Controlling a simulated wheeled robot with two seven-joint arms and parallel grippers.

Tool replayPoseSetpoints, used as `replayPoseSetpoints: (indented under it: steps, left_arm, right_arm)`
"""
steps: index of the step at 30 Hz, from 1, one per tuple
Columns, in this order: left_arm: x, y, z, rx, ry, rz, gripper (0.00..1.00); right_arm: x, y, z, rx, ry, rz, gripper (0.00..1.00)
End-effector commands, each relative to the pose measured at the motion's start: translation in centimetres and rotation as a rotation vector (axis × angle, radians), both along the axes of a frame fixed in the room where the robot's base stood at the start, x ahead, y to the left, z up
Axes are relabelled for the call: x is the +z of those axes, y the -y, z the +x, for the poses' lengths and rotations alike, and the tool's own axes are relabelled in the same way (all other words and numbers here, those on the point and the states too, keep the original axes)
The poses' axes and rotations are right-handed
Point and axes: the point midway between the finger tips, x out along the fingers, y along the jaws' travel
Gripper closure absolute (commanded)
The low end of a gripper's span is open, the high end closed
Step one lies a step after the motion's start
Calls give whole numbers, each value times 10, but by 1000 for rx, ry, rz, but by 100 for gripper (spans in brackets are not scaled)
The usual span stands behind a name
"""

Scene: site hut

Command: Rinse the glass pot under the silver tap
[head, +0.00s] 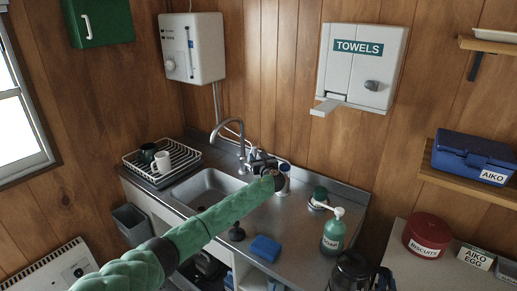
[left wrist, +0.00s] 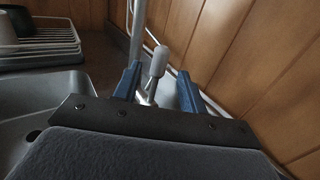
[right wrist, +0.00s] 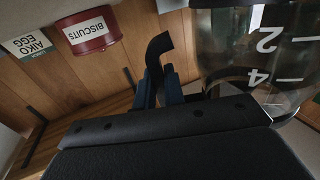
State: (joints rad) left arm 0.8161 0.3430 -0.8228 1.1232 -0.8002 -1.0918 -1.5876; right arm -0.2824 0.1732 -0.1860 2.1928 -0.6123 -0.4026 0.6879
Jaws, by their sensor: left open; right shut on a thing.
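The silver tap (head: 229,124) arches over the sink at the back of the counter. My left gripper (head: 262,160) is open beside it. In the left wrist view, the fingers of my left gripper (left wrist: 160,88) stand either side of a lever with a pale grey knob (left wrist: 158,61), with gaps showing. The glass pot (head: 350,272) is at the bottom edge of the head view, partly cut off. In the right wrist view, the glass pot (right wrist: 255,50) has white level marks, and my right gripper (right wrist: 162,85) is shut on its black handle (right wrist: 158,48).
The sink basin (head: 207,186) is open below the tap. A dish rack (head: 140,168) with mugs stands left of it. A blue sponge (head: 265,248), a soap bottle (head: 333,235) and a dark green-topped item (head: 320,194) stand on the counter. A biscuit tin (head: 427,235) is at right.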

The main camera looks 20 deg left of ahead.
Motion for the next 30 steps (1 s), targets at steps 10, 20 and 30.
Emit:
replayPoseSetpoints:
  steps: [10, 20, 30]
  left_arm:
    - [1, -27, 40, 1, -1, 2, 58]
    - [1, -38, 57, -1, -1, 1, 58]
    - [0, -39, 58, -1, 0, 0, 62]
  right_arm:
    - [15, 0, 0, 0, 1, 0, 100]
    - [18, 0, 0, 0, 1, 1, 100]
    - [18, 0, 0, 0, 1, 0, 100]
